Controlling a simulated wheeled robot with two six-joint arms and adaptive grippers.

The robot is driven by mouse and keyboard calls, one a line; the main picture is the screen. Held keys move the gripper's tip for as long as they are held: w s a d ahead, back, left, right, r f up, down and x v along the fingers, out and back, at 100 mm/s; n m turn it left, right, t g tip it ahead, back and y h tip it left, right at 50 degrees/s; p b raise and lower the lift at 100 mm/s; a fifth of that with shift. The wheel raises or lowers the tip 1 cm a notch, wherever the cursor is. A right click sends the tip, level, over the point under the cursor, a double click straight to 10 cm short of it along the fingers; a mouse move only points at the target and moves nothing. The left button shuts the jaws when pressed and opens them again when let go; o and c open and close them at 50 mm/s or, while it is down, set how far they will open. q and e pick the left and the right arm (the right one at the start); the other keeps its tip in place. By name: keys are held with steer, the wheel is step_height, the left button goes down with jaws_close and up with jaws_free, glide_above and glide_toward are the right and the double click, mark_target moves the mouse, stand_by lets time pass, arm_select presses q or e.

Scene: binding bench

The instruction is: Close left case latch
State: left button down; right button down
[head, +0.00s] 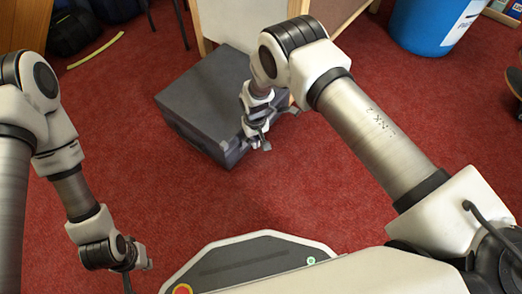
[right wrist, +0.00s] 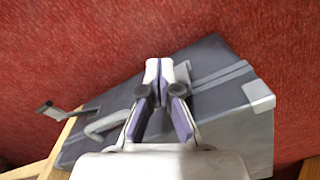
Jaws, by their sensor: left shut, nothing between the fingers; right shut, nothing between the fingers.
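A dark grey case (head: 205,100) lies on the red carpet; its front face also shows in the right wrist view (right wrist: 225,125). My right gripper (head: 263,143) is shut and empty just in front of that face. In the right wrist view its closed fingertips (right wrist: 159,64) hide part of the front. A latch lever (right wrist: 55,110) sticks out from the case at the left of that view, beside the grey carry handle (right wrist: 105,125). A light grey fitting (right wrist: 258,95) lies flat at the opposite end; I cannot tell its state. My left gripper (head: 128,283) is shut, low at left, away from the case.
A blue bin (head: 432,25) is at the back right, dark bags (head: 73,32) at the back left. The carpet in front of the case is clear.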

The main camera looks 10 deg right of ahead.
steer(key=shift+w+a+r, duration=0.1)
steer(key=shift+w+a, duration=0.2)
steer(key=shift+w, duration=0.05)
steer(key=s+d+r+p, duration=0.2)
steer(key=s+r+p, duration=0.1)
steer(key=r+p, duration=0.5)
steer(key=shift+d+p, duration=0.2)
steer(key=shift+p, duration=0.75)
steer(key=shift+r, duration=0.1)
stand_by(0.4)
